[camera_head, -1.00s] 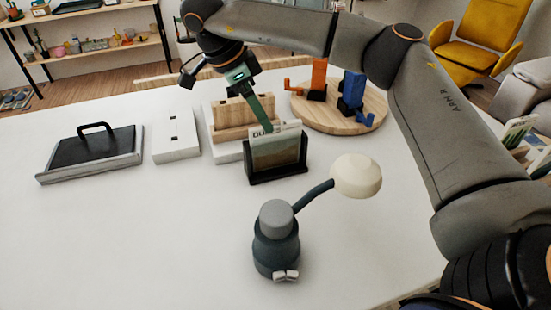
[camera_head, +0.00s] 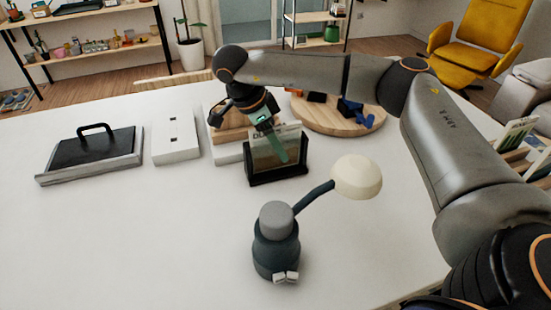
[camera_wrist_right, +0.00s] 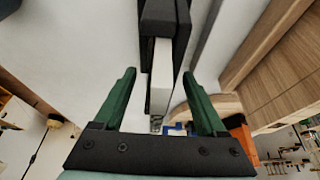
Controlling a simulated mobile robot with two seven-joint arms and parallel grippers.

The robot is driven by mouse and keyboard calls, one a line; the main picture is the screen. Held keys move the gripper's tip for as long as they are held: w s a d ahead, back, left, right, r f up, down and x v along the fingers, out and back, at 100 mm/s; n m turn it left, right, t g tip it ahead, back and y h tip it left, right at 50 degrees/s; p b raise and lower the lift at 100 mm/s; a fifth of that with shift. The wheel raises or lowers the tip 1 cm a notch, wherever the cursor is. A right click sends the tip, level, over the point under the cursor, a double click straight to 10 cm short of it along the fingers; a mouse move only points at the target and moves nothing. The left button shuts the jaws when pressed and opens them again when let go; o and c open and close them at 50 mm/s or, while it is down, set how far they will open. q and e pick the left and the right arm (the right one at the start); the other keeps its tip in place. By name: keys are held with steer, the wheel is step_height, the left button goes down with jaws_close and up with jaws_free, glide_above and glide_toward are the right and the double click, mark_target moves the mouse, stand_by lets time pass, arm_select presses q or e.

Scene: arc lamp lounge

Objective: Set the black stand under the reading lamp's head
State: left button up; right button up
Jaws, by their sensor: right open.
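The black stand (camera_head: 279,176) is upright on the white table, holding a framed card or booklet. The reading lamp (camera_head: 276,250) stands nearer, with its cream head (camera_head: 357,177) out to the right on a bent arm; the stand is behind and left of that head. My right gripper (camera_head: 277,152) is low at the stand, one green finger across its front. In the right wrist view my open right gripper (camera_wrist_right: 158,75) has a finger on each side of the black stand (camera_wrist_right: 184,40) and its pale insert (camera_wrist_right: 160,75); contact is unclear. My left gripper is out of view.
A wooden rack sits behind the stand, near a white box (camera_head: 176,150) and a black-lidded tray (camera_head: 92,152) at left. A round wooden board (camera_head: 330,118) with blue and dark pieces lies at the back. The front left of the table (camera_head: 130,240) is clear.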

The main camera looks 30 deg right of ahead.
steer(key=shift+f, duration=0.25)
stand_by(0.4)
jaws_close()
stand_by(0.5)
stand_by(0.9)
